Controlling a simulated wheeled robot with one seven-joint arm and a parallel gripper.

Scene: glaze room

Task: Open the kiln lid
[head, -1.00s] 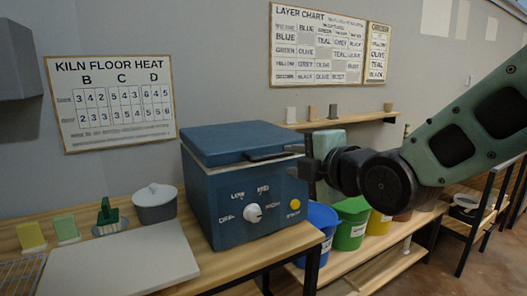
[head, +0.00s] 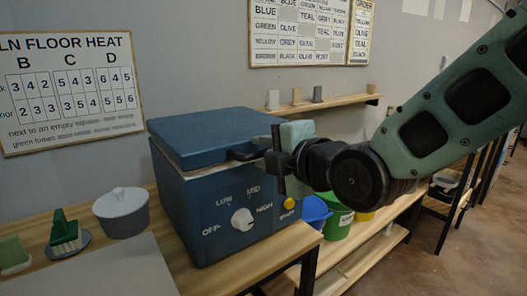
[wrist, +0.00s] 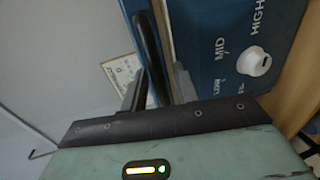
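The kiln (head: 215,195) is a blue box on the wooden bench, and its blue lid (head: 205,135) is down. A dark bar handle (head: 245,153) sticks out from the lid's front edge; it also shows in the wrist view (wrist: 148,50). My gripper (head: 270,158) is at the right end of this handle. In the wrist view, my two fingers (wrist: 158,90) stand apart with the handle's near end between them. I cannot tell whether either finger touches it. The white knob (head: 242,219) and yellow button (head: 290,203) are on the kiln's front.
A grey lidded pot (head: 122,213) and a green piece on a dish (head: 66,236) stand left of the kiln. Blue and green buckets (head: 338,222) stand on a lower shelf at right. A wall shelf (head: 340,102) with small tiles is behind.

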